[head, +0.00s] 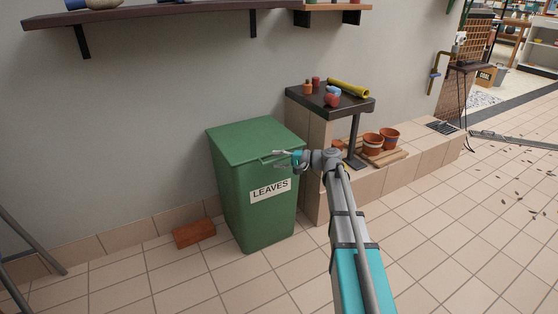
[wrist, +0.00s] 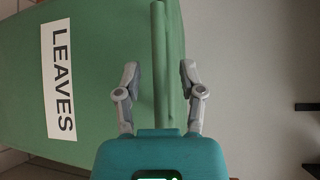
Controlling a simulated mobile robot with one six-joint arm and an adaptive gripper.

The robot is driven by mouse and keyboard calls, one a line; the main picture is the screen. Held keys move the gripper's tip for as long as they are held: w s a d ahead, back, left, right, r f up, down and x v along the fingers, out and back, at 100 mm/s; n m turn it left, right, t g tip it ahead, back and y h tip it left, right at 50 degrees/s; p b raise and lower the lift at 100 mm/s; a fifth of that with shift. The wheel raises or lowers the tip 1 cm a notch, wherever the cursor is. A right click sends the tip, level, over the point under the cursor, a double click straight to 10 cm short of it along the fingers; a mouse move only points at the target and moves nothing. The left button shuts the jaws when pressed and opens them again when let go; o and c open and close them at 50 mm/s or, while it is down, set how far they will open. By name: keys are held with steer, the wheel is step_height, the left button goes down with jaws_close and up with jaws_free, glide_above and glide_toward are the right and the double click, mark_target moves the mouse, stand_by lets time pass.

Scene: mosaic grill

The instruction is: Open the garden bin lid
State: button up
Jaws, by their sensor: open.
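The green garden bin (head: 245,205) stands against the wall with a white LEAVES label (head: 270,190) on its front. Its lid (head: 255,138) lies shut on top. My gripper (head: 277,159) is at the lid's front edge, near the right front corner. In the wrist view my gripper (wrist: 160,80) is open, with one finger on each side of the lid's green front bar (wrist: 159,65). Gaps show between the fingers and the bar. The bin's front (wrist: 90,90) with the label (wrist: 57,83) is on the left of that view.
A dark shelf (head: 150,14) hangs on the wall above the bin. A small dark table (head: 330,99) with pots and a yellow roll stands to the right. A brick (head: 194,233) lies left of the bin. The tiled floor in front is clear.

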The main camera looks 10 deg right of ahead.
steer(key=shift+c, duration=0.3)
jaws_close()
steer(key=shift+r, duration=0.1)
